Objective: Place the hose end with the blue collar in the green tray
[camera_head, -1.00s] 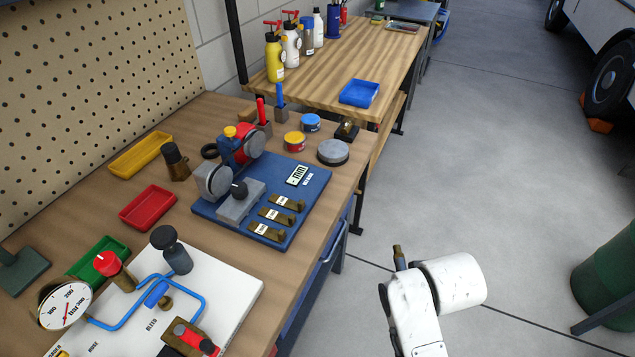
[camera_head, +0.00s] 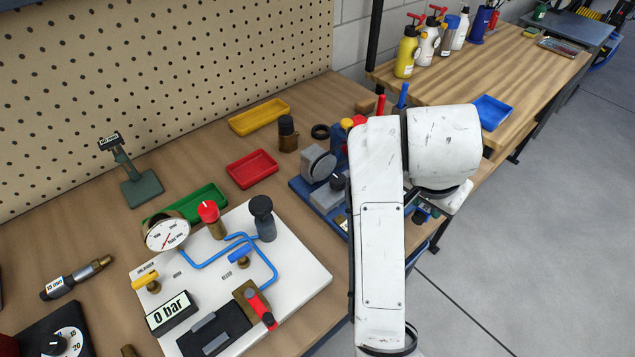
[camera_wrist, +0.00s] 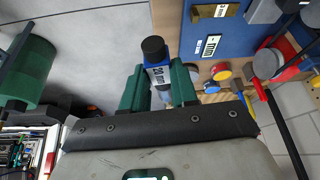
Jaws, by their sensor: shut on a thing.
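My gripper (camera_wrist: 158,82) shows in the wrist view with its two green fingers shut on a hose end (camera_wrist: 154,48). The hose end has a black tip and a blue collar with a white label that seems to read 20 mm. In the head view my gripper (camera_head: 424,212) is mostly hidden behind my white arm, off the bench's right edge, so the held piece is hard to make out there. The green tray (camera_head: 208,195) lies on the bench at left, behind the white board, and is partly hidden by the gauge and the red-capped valve.
The white board (camera_head: 300,285) carries a gauge (camera_head: 167,235), blue tubing and valves. A red tray (camera_head: 252,168) and a yellow tray (camera_head: 260,116) lie beyond the green one. A green stand (camera_head: 142,188) is left of it. The blue panel (camera_head: 310,198) is partly behind my arm.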

